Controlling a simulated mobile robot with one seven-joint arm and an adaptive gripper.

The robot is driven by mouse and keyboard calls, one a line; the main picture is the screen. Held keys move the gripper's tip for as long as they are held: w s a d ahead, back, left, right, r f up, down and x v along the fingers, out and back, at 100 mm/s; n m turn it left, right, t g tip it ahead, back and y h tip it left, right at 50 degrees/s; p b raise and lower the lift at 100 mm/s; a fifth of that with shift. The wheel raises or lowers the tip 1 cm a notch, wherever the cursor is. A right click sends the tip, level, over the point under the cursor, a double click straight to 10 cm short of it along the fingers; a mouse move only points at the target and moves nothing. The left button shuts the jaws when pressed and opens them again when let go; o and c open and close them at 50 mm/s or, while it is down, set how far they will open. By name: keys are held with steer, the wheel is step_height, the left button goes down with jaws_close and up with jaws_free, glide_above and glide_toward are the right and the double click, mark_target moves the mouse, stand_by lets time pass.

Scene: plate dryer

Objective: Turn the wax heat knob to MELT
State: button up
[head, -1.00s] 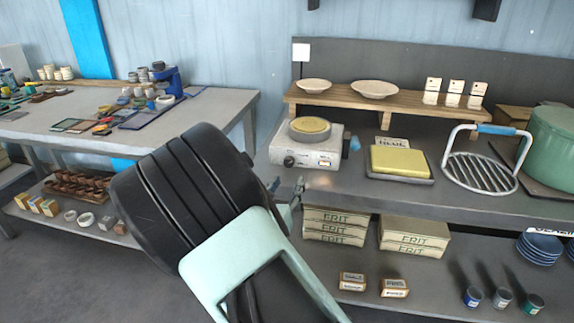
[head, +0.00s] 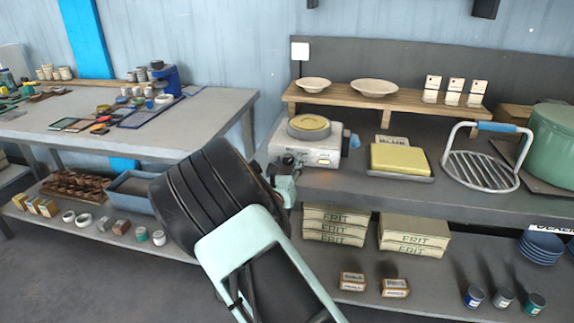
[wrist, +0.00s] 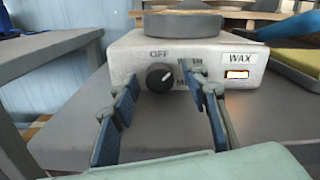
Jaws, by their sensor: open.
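The wax heater is a pale grey box (head: 327,155) with a round pan of yellow wax (head: 309,123) on top, at the left end of the right-hand bench. In the wrist view its front (wrist: 205,55) carries a black knob (wrist: 159,77) and a WAX label. The knob's white pointer slants to the upper right, between OFF above and WARM at the right. MELT, at the lower right, is partly hidden by a finger. My gripper (wrist: 164,100) is open and empty in front of the knob, its blue-padded fingers on either side.
A yellow slab on a tray (head: 402,175) and a wire rack (head: 484,170) stand to the right on the bench. A wooden shelf (head: 345,98) with bowls is behind. FRIT boxes (head: 333,226) lie below. Another table (head: 215,105) stands at the left.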

steer(key=shift+c, duration=0.6)
jaws_close()
steer(key=shift+m, duration=0.3)
steer(key=m+b, duration=0.3)
steer(key=shift+f+m, duration=0.2)
steer(key=shift+m, duration=0.1)
steer(key=m+b, duration=0.3)
steer(key=shift+r+m+b, duration=0.1)
steer(key=shift+m+b, duration=0.7)
steer(key=shift+b, duration=0.25)
